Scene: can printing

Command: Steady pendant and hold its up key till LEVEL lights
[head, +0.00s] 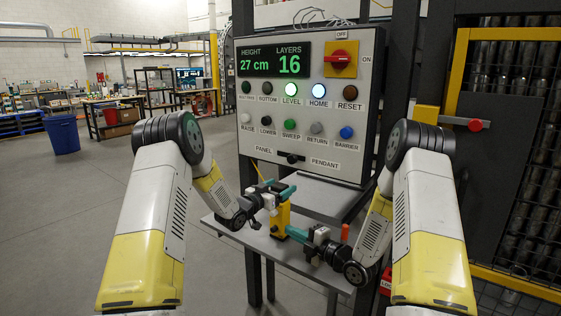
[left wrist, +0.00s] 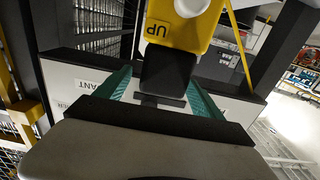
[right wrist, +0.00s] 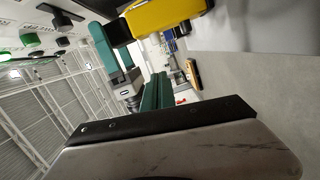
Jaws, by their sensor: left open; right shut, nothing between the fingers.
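The yellow pendant (head: 281,218) stands upright above the grey shelf, below the control panel. Its UP label (left wrist: 158,29) shows in the left wrist view beside a black block (left wrist: 168,72); I cannot tell whether that block is the key. My left gripper (head: 281,190) is open at the pendant's upper end, its teal fingers on either side of the black block. My right gripper (head: 291,232) is shut and empty beside the pendant's lower part; contact is unclear. In the right wrist view the pendant (right wrist: 165,16) is above its closed fingertips. The LEVEL lamp (head: 291,89) glows green.
The control panel (head: 313,172) reads 27 cm and 16 layers, with the HOME lamp (head: 318,90) lit too. The grey shelf (head: 318,200) lies under the grippers. A caged rack with a yellow frame (head: 459,62) stands at the right. Open floor lies left.

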